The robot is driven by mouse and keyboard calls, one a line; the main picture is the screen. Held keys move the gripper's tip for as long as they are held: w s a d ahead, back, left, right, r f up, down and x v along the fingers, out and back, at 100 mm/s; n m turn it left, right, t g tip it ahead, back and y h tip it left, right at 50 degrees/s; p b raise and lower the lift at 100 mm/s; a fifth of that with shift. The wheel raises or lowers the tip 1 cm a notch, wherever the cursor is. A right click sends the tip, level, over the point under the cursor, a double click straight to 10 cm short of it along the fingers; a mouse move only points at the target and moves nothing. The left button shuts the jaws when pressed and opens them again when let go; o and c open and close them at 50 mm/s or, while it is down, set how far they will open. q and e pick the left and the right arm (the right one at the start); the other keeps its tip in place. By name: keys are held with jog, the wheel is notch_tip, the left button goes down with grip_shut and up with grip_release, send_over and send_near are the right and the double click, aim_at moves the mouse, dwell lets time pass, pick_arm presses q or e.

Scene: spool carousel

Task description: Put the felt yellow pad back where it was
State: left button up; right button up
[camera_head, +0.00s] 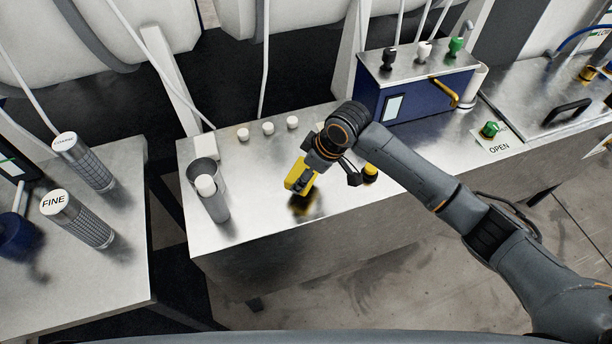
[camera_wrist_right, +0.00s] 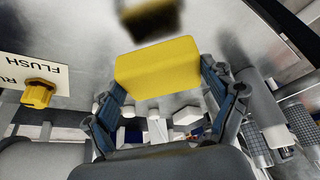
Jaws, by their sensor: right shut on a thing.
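The felt yellow pad (camera_head: 298,179) is a small yellow block. My right gripper (camera_head: 307,172) is shut on it and holds it over the steel bench (camera_head: 250,212); a dark patch, its shadow or reflection, shows on the steel just below it. In the right wrist view the pad (camera_wrist_right: 158,67) sits between the two fingers of my right gripper (camera_wrist_right: 160,85), spanning the gap between them. No spot marked for the pad can be made out. My left gripper is not in view.
A yellow knob (camera_head: 371,171) stands right of the pad, its FLUSH label (camera_wrist_right: 40,72) readable in the wrist view. Left are a grey cylinder with a white top (camera_head: 214,203) and three white caps (camera_head: 268,128). A blue box (camera_head: 420,90) stands behind right. The bench front is clear.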

jog(key=shift+w+f, duration=0.15)
jog(key=shift+f, duration=0.3)
notch_tip(320, 180, down, 2)
jog(key=shift+f+p, duration=0.1)
jog(key=shift+p, duration=0.6)
jog(key=shift+f, duration=0.2)
jog(key=shift+f, duration=0.2)
jog(key=o, duration=0.9)
jog(key=shift+c, duration=0.2)
jog(key=shift+r, duration=0.1)
